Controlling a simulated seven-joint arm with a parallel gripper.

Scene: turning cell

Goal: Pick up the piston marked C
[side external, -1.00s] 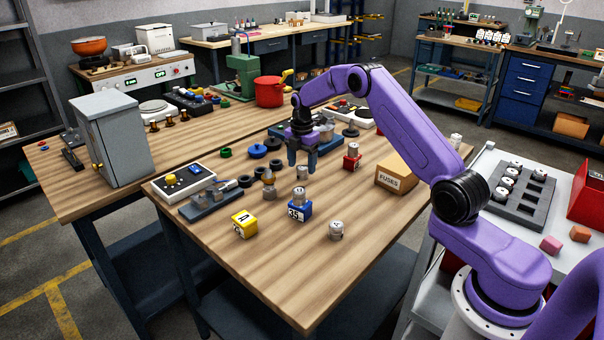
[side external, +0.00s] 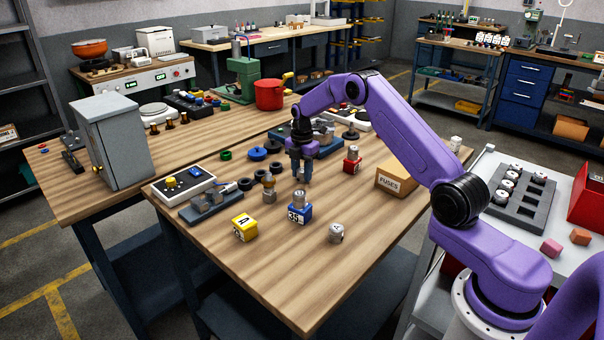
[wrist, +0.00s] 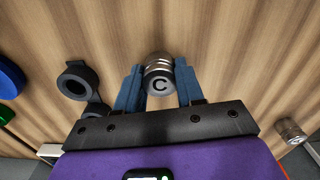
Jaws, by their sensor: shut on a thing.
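The piston marked C (wrist: 158,84) is a silver metal cylinder with grooves and a black letter C. In the wrist view it stands between the two blue fingers of my gripper (wrist: 158,82), which are shut on it. In the side view my gripper (side external: 302,175) points down at the middle of the wooden table and the fingers mostly hide the piston. I cannot tell whether it is clear of the tabletop.
A blue block (side external: 299,214) with a metal part on it stands just in front. A yellow block (side external: 244,228), a loose piston (side external: 336,233), a red block (side external: 352,164) and a fuses box (side external: 394,180) surround it. A grey tray (side external: 515,221) with several pistons stands right.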

